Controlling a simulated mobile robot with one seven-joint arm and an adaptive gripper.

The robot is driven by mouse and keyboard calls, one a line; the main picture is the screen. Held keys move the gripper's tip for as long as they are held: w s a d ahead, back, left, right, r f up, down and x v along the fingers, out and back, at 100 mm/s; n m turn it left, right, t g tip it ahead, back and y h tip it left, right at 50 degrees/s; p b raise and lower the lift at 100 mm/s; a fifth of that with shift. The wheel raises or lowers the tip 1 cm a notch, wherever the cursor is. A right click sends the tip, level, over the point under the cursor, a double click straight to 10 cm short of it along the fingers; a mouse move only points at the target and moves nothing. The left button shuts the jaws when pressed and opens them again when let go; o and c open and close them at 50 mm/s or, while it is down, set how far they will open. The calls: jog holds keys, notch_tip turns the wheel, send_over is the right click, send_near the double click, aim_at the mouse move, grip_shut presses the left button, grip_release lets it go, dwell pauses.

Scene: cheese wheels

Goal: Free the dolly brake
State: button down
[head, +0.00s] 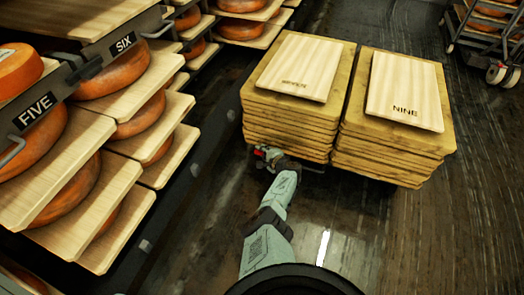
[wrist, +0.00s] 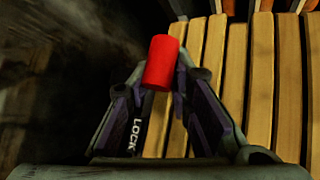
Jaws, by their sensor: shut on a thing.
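The brake handle is a red cylinder (wrist: 162,60) at the upper middle of the wrist view. My gripper (wrist: 161,84) is shut on it, with one dark finger on each side. A black strip marked LOCK (wrist: 134,135) shows below the handle, between the fingers. In the head view my gripper (head: 268,157) is at the near left corner of the left board stack (head: 290,125), with a speck of red at its tip. The dolly under the stacks is mostly hidden. The brake's lower part is hidden by my fingers.
A right board stack (head: 390,150) stands beside the left one; each has a pale board on top, the right one marked NINE (head: 405,85). Shelves of orange cheese wheels (head: 115,72) line the left. A wheeled cart (head: 490,45) is at the far right. Dark floor (head: 400,235) is clear in front.

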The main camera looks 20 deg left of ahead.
jog(key=shift+w+r+g, duration=0.2)
jog(key=shift+r+g, duration=0.05)
jog(key=shift+g, duration=0.05)
jog(key=c, duration=1.7)
grip_release()
